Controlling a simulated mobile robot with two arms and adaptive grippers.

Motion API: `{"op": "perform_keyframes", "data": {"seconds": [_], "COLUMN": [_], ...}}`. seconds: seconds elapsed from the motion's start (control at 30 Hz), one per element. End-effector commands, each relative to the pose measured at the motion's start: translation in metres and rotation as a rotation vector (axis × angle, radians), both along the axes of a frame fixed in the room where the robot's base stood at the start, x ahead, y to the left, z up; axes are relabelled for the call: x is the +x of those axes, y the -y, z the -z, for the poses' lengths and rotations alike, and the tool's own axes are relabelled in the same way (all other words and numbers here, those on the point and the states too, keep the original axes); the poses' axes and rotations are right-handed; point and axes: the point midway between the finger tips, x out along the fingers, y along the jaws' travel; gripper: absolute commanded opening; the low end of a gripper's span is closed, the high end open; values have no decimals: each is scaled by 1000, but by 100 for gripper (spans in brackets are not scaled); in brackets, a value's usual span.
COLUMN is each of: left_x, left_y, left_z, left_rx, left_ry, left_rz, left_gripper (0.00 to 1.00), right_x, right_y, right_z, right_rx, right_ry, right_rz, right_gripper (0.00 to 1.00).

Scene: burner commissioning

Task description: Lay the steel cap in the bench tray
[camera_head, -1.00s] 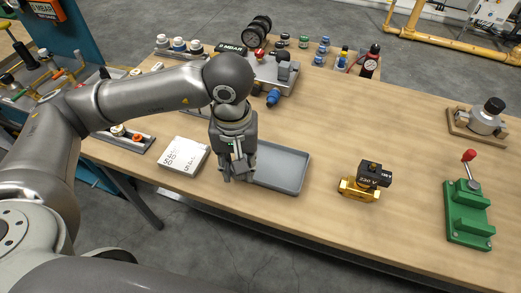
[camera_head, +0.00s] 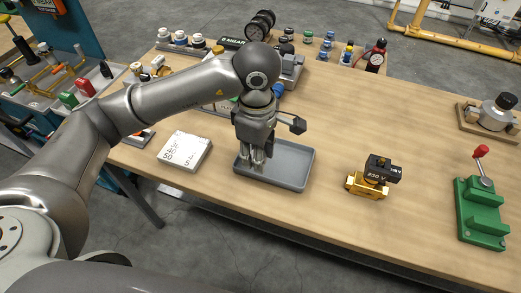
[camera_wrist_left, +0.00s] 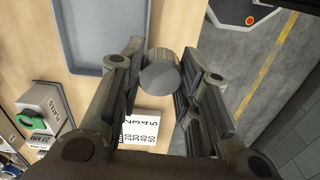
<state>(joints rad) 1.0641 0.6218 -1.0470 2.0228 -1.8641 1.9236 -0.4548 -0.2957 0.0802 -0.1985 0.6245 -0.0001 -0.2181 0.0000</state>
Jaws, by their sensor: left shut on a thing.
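The steel cap (camera_wrist_left: 160,72), a plain grey cylinder, sits between the fingers of my left gripper (camera_head: 256,163) in the left wrist view. The gripper is shut on it. In the head view the fingers point down over the left part of the grey bench tray (camera_head: 290,172), and the cap cannot be made out among them. The tray is shallow and its visible floor is empty. The tray also shows at the upper left of the left wrist view (camera_wrist_left: 95,38). The cap's height above the tray is hard to tell. My right gripper is not in view.
A white printed block (camera_head: 184,151) lies left of the tray. A brass valve with a black coil (camera_head: 372,177) stands to the right, with a green clamp fixture (camera_head: 481,205) beyond. Gauges and fittings fill the back. The bench front edge runs close to the tray.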

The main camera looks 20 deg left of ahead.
Motion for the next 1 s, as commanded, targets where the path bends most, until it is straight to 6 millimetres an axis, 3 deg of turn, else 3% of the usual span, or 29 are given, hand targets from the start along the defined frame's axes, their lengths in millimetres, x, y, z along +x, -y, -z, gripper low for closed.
{"op": "perform_keyframes", "data": {"seconds": [0.2,0.4,0.73,1.0], "left_x": [47,73,88,88], "left_y": [-23,-34,-41,-41], "left_z": [22,60,81,111], "left_rx": [3,2,1,0], "left_ry": [-7,-5,-3,-1], "left_rz": [-4,0,1,3], "left_gripper": [2,2,2,2], "right_x": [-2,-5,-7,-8], "right_y": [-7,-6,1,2], "right_z": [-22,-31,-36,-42], "right_rx": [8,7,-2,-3], "right_ry": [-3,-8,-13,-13], "right_rz": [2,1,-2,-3], "right_gripper": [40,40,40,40]}}
